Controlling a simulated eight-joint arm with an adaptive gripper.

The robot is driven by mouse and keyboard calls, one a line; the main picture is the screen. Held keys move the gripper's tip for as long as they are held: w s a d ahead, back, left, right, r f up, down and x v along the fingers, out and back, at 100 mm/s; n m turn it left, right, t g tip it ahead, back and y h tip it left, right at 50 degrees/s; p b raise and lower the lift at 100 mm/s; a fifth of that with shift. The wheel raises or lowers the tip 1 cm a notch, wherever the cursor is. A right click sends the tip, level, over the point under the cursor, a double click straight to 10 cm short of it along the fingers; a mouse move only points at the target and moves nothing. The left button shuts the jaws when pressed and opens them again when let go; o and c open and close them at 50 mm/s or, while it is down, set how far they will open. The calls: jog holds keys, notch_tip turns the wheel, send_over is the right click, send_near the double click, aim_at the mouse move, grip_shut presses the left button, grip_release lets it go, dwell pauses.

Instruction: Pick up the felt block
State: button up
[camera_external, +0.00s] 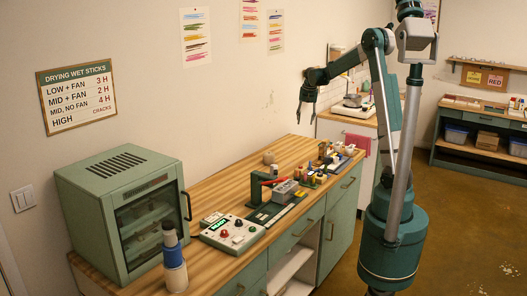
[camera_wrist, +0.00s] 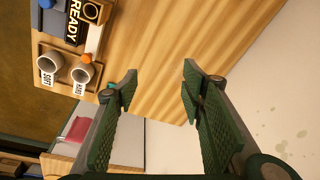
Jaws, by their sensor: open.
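I cannot tell with certainty which thing is the felt block. A light grey block (camera_external: 285,188) sits on the dark green device on the wooden bench in the external view, and it may be the one. My gripper (camera_external: 303,112) is in the air above the bench, near the wall, well apart from that block.
The wooden bench (camera_wrist: 160,40) has clear room near the wall. A tray with cups marked SOFT (camera_wrist: 50,64) and HARD (camera_wrist: 82,74) lies beside a READY sign (camera_wrist: 78,22). A green drying cabinet (camera_external: 125,210), a control box (camera_external: 233,233) and a blue-white cylinder (camera_external: 175,262) stand leftward.

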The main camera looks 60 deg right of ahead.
jog(key=d+f+m+p, duration=0.3)
jog(key=d+f, duration=0.2)
jog(key=d, duration=0.8)
jog(key=m+g+y+p, duration=0.1)
jog(key=m+g+p, duration=0.1)
send_over(326, 140)
jog(key=f, duration=0.7)
jog(key=shift+w, duration=0.2)
jog(key=shift+f, duration=0.1)
jog(key=shift+a+f, duration=0.1)
jog(key=shift+f, duration=1.2)
jog(key=shift+s+a+f, duration=0.15)
jog(key=shift+f, duration=2.45)
jog(key=c, duration=1)
